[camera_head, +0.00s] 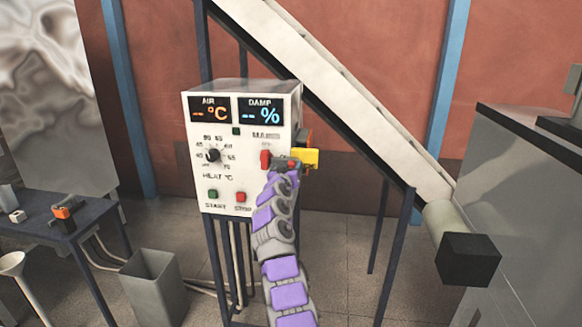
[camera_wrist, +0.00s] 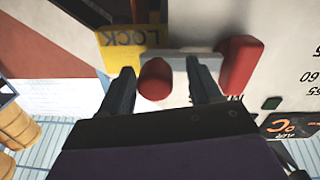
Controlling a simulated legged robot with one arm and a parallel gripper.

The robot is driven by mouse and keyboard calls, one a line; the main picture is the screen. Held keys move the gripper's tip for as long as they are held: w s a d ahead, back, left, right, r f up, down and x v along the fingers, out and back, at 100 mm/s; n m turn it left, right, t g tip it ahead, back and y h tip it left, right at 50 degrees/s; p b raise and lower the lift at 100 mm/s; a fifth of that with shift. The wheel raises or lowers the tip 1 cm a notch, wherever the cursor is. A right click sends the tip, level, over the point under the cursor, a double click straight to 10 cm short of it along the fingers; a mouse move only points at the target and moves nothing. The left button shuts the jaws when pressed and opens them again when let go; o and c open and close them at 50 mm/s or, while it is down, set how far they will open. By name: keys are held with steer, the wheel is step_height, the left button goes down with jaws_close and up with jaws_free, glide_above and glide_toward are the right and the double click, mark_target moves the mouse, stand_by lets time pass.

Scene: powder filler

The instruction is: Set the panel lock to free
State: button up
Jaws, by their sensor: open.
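The control panel (camera_head: 240,185) is a pale box with AIR and DAMP displays. A yellow plate (camera_head: 306,158) sticks out at its right edge; in the wrist view this plate (camera_wrist: 128,42) reads LOCK, upside down. A rounded red knob (camera_wrist: 155,78) shows beside a pale bar by the plate. My gripper (camera_wrist: 158,70) is open, with one finger on each side of the red knob; I cannot tell whether they touch it. In the head view my gripper (camera_head: 286,166) is at the panel's right front, partly hiding the lock. The lock's setting is not readable.
A larger red part (camera_head: 265,159) on the panel sits close left of my gripper; it shows beside a finger in the wrist view (camera_wrist: 240,64). A heat dial (camera_head: 213,155), green button (camera_head: 213,194) and red button (camera_head: 241,197) are nearby. A sloped conveyor (camera_head: 350,95) runs behind.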

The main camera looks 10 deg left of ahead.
steer(key=shift+d, duration=0.1)
jaws_close()
stand_by(0.5)
